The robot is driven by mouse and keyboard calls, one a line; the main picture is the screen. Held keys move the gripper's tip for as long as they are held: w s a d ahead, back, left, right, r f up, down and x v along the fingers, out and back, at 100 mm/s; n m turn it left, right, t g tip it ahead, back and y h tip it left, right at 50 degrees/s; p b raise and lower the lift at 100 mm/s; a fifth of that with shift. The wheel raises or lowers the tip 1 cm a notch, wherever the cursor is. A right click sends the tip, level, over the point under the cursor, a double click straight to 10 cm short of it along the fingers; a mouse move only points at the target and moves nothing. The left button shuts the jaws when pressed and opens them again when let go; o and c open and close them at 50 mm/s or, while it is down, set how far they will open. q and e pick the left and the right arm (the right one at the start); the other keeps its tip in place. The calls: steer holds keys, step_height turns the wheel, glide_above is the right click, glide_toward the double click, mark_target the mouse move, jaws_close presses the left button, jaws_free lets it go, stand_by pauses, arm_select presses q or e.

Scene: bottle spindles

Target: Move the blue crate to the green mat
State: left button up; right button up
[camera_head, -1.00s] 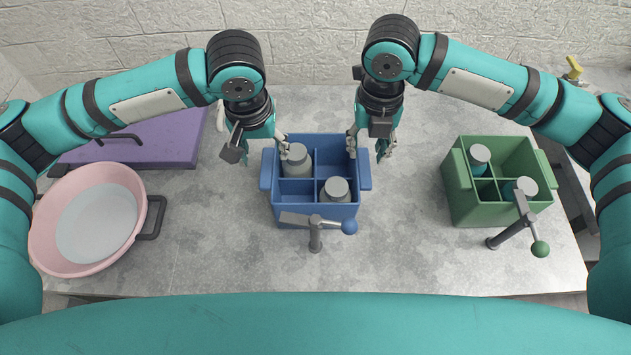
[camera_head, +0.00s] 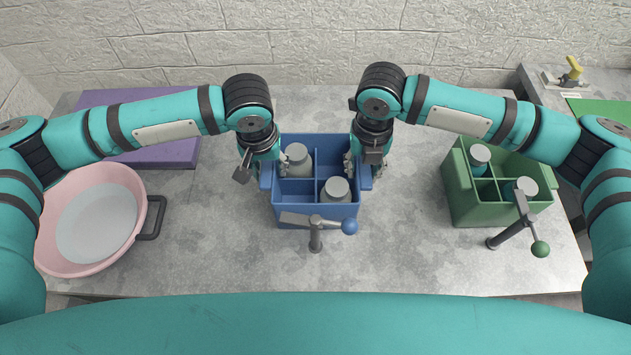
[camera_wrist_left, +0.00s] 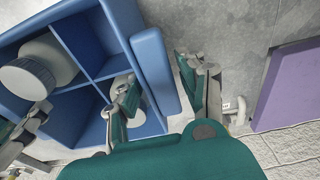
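The blue crate (camera_head: 335,150) stands upright on the grey table, with one bottle (camera_head: 297,160) in its back left compartment and another bottle (camera_head: 336,190) in its front right one. My left gripper (camera_head: 266,172) is at the crate's left handle. In the left wrist view its fingers (camera_wrist_left: 160,78) are apart, one inside the crate and one outside, with the handle between them. My right gripper (camera_head: 364,170) is at the right handle, its fingers apart on either side of it.
A blue-knobbed spindle (camera_head: 316,238) stands just in front of the crate. A green crate (camera_head: 470,210) with bottles and a green-knobbed spindle (camera_head: 500,240) are to the right. A pink basin (camera_head: 60,262) and a purple mat (camera_head: 160,152) are at left. A yellow-handled valve (camera_head: 572,72) is behind.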

arm_select(q)
steer(key=shift+c, duration=1.1)
arm_select(e)
steer(key=shift+c, duration=1.2)
arm_select(q)
jaws_close()
arm_select(e)
jaws_close()
arm_select(q)
steer(key=shift+r, duration=0.1)
arm_select(e)
steer(key=shift+w+r, duration=0.1)
